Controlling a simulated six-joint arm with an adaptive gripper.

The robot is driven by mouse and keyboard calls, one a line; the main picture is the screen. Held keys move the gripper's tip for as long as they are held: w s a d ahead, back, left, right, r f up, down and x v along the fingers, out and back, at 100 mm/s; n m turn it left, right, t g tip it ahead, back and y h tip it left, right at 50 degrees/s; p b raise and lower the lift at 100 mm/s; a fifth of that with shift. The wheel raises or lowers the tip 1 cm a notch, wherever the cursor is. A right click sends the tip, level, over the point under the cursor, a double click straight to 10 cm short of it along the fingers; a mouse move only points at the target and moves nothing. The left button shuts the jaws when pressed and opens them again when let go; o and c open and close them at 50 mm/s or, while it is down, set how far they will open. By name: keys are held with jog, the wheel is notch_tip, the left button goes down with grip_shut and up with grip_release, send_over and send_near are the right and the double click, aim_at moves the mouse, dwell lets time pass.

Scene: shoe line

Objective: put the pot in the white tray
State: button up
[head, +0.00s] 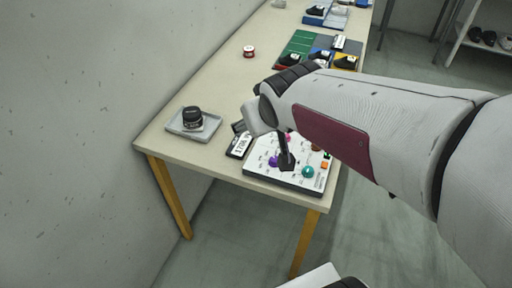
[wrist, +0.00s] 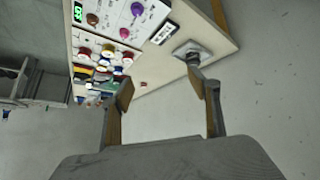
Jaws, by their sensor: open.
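The pot (head: 192,114), a small black jar with a pale label band, stands upright in the shallow white tray (head: 212,128) at the table's near left corner. In the wrist view, the pot (wrist: 193,58) shows partly behind a finger, with the tray (wrist: 203,47) around it. My gripper (wrist: 161,90) is open, with nothing between its fingers. In the head view, my gripper (head: 275,144) is to the right of the tray, over the white panel, apart from the pot; the arm partly hides it.
A white panel (head: 258,173) with coloured knobs lies right of the tray, beside a small display reading numbers (head: 239,145). A red-and-white spool (head: 249,51) and green, blue and yellow bins (head: 300,43) are farther back. The table (head: 205,80) is clear behind the tray.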

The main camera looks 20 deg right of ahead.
jog(key=s+a+g, duration=0.1)
jog(key=s+a, duration=0.1)
jog(key=s, duration=0.6)
jog(key=s+a+g+y, duration=0.1)
jog(key=s+a, duration=0.1)
jog(key=s, duration=0.7)
jog(key=shift+a+f+g+y, duration=0.25)
jog(key=shift+a+g+y, duration=0.05)
jog(key=shift+a, duration=0.05)
